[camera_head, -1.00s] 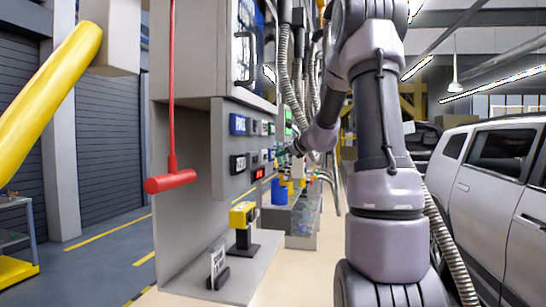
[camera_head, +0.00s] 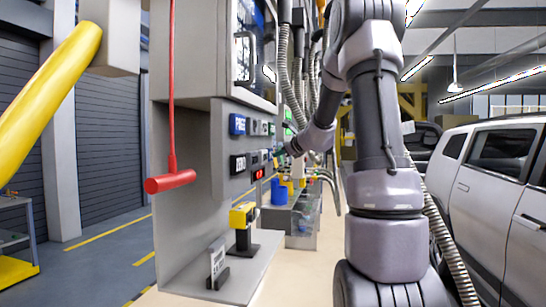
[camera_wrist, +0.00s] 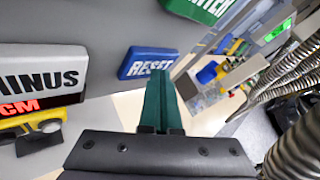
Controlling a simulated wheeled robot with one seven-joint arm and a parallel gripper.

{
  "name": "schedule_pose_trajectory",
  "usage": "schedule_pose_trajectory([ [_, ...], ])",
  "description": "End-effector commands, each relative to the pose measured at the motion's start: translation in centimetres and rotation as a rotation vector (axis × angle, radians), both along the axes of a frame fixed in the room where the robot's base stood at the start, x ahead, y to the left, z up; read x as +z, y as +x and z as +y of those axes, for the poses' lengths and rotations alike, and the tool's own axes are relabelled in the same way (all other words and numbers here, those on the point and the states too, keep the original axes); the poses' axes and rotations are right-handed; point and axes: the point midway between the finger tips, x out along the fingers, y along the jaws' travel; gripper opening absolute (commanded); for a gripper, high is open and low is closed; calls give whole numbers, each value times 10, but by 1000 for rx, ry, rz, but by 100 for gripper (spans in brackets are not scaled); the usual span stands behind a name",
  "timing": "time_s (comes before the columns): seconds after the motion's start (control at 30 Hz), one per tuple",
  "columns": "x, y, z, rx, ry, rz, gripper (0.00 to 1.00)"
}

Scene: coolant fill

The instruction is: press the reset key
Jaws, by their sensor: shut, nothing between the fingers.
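The reset key is a blue block with white letters reading RESET (camera_wrist: 148,63), mounted on the grey panel in the wrist view. My gripper (camera_wrist: 160,80) shows there as two dark green fingers shut together with nothing between them. The fingertips overlap the lower right part of the reset key in the picture. I cannot tell whether they touch it. In the head view my gripper (camera_head: 283,153) is at the panel's right end, small and partly hidden by my wrist. I cannot make out the reset key clearly there.
A white MINUS key (camera_wrist: 40,76) is left of the reset key, and a green key (camera_wrist: 203,8) is above right. The panel (camera_head: 225,180) carries several other keys and a red display (camera_head: 259,174). A red T-handle (camera_head: 171,181) hangs at left. Ribbed hoses (camera_wrist: 290,75) are at right.

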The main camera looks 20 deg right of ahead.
Motion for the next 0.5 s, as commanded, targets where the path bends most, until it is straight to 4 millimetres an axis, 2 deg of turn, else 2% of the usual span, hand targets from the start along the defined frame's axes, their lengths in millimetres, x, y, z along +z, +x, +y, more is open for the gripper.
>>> schedule_pose_trajectory([
  [0.27, 0, -1, -1, 2, 1, -1, 0],
  [0.5, 0, -9, -12, 0, -1, 0, 0],
])
